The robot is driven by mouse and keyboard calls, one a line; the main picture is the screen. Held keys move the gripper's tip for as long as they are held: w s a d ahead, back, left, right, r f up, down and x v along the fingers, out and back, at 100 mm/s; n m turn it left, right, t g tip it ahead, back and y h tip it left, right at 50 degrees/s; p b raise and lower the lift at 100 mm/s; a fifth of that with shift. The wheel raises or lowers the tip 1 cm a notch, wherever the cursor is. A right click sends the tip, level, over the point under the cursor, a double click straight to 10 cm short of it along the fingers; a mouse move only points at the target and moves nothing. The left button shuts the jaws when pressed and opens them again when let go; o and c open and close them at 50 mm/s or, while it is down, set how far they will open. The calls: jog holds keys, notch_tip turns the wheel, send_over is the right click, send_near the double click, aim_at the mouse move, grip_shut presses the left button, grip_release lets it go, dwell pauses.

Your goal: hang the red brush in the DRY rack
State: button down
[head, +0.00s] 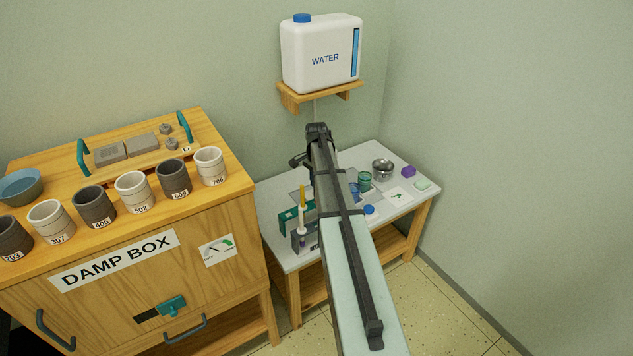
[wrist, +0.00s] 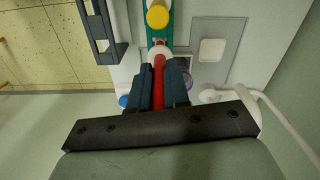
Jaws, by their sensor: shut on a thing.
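In the wrist view my gripper (wrist: 160,68) is shut on the red brush (wrist: 158,92), whose red handle shows between the dark fingers. A teal strip (wrist: 151,38) lies beyond it, with a round yellow end (wrist: 157,17) above. A dark slotted frame (wrist: 97,25) is at upper left. In the head view a teal holder (head: 287,219) and a grey holder (head: 304,240) stand on the white table, with a yellow-handled brush (head: 302,196) upright there. I can read no DRY label. My arm hides my gripper and the red brush in the head view.
The white table (head: 275,199) also carries a metal bowl (head: 382,169), green jar (head: 364,180), blue lid (head: 369,210) and purple block (head: 408,171). A water jug (head: 322,55) sits on a shelf above. The damp box (head: 232,275) with several cups stands left.

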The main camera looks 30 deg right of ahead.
jog(key=shift+f, duration=2)
jog(key=shift+c, duration=2.3)
grip_release()
jog(key=shift+r, duration=4.05)
